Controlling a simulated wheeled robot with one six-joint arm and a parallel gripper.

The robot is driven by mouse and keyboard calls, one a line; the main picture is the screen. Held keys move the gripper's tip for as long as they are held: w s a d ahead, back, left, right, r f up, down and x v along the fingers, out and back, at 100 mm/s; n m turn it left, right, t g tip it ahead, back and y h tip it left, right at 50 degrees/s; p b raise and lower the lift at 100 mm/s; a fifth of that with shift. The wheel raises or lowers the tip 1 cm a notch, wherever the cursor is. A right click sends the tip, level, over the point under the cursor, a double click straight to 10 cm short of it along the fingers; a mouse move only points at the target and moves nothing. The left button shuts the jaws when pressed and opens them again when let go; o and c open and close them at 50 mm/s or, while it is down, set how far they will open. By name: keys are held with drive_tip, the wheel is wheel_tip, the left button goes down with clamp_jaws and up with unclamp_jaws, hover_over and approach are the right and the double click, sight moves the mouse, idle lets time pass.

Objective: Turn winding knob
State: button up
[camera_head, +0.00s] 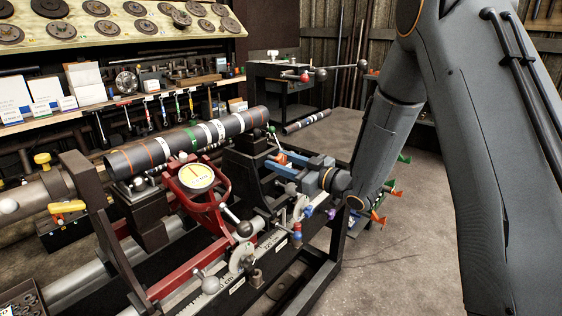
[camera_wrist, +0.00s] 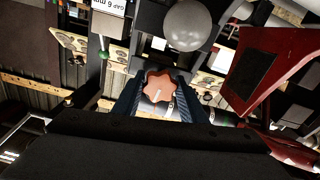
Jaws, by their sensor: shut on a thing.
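The winding knob (camera_wrist: 160,84) is an orange-brown, star-shaped knob with a pale mark on its face. In the wrist view it sits between the two dark ribbed fingers of my gripper (camera_wrist: 158,92), which is shut on it. In the head view my gripper (camera_head: 281,164) with blue fingers reaches in from the right beside the black block of the lathe. Only a bit of orange shows between the fingers there, and the rest of the knob is hidden.
A dark driveshaft (camera_head: 190,143) with coloured bands lies along the lathe. A round yellow-faced gauge (camera_head: 196,178) sits on a red frame (camera_head: 192,203). Levers with ball ends (camera_head: 244,228) stand in front. In the wrist view a grey ball (camera_wrist: 187,25) is close above the knob.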

drive_tip(key=m+p, duration=0.2)
drive_tip(key=m, duration=0.4)
drive_tip(key=shift+r+p, duration=0.1)
drive_tip(key=shift+p, duration=0.2)
drive_tip(key=m+p, duration=0.2)
drive_tip(key=m, duration=0.4)
drive_tip(key=shift+m, duration=0.3)
drive_tip(key=o, duration=1.1)
drive_tip(key=shift+c, duration=0.2)
drive_tip(key=shift+d, duration=0.1)
drive_tip(key=b+v, duration=0.1)
drive_tip(key=v, duration=0.6)
drive_tip(key=shift+s+d, duration=0.25)
drive_tip(key=shift+d, duration=0.05)
